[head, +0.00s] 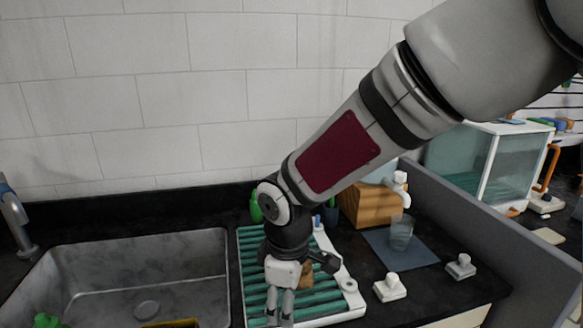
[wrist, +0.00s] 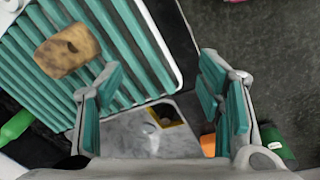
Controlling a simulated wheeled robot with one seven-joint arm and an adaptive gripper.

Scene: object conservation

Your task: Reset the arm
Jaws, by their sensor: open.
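My arm reaches down from the upper right in the head view. My gripper (head: 279,308) points down over the teal-slatted drying rack (head: 252,262). In the wrist view, my gripper (wrist: 160,72) is open, with its teal-padded fingers apart and nothing between them. The rack's slats (wrist: 140,38) lie beneath it. The same tan block (head: 306,276) shows partly behind my gripper in the head view.
A metal sink (head: 190,260) is left of the rack. A green bottle (head: 256,207) and a wooden box (head: 365,205) stand behind. A clear glass (head: 401,233) stands on a blue mat (head: 385,257) at the right. A grey partition (head: 480,220) and white knobbed items (head: 390,287) are farther right.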

